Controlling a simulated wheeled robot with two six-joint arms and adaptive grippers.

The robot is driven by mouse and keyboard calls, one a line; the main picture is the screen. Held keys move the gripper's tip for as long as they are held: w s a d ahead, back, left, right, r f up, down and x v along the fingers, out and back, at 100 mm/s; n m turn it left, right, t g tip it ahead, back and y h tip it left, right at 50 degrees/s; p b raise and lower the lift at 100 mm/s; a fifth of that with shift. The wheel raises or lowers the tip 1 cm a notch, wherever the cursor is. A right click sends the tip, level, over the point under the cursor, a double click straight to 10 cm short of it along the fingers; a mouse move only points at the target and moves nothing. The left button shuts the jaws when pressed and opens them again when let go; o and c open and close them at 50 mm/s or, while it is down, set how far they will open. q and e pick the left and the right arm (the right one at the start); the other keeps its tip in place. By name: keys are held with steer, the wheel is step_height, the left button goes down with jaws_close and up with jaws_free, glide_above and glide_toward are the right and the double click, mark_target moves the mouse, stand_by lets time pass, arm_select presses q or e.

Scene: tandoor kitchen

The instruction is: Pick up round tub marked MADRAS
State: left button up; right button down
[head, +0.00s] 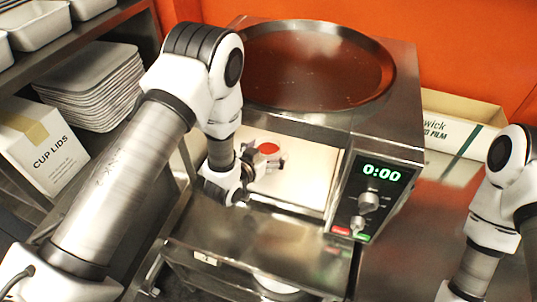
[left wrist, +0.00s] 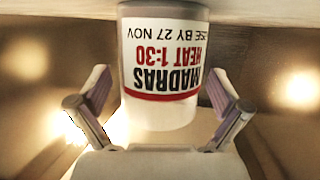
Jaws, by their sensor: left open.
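The round tub marked MADRAS (head: 269,148) shows in the head view as a red-topped round shape inside the open microwave, partly hidden by my gripper. In the left wrist view the white tub (left wrist: 160,108) is large and central. Its label reads MADRAS, HEAT 1:30, and appears upside down there. My left gripper (head: 256,160) reaches into the microwave opening at the tub. In the left wrist view the left gripper (left wrist: 160,92) is open, with one finger on each side of the tub and a visible gap on both sides. My right gripper is out of view.
The microwave (head: 377,150) shows 0:00, and a large round steel tray (head: 310,65) sits on top. A steel surface (head: 260,250) lies in front. Shelves at left hold stacked trays (head: 95,85) and a CUP LIDS box (head: 42,145). A film box (head: 460,125) stands at right.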

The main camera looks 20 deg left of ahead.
arm_select(q)
steer(key=shift+s+r, duration=0.1)
steer(key=shift+s, duration=0.1)
steer(key=c, duration=1.6)
steer(key=shift+w+r, duration=0.1)
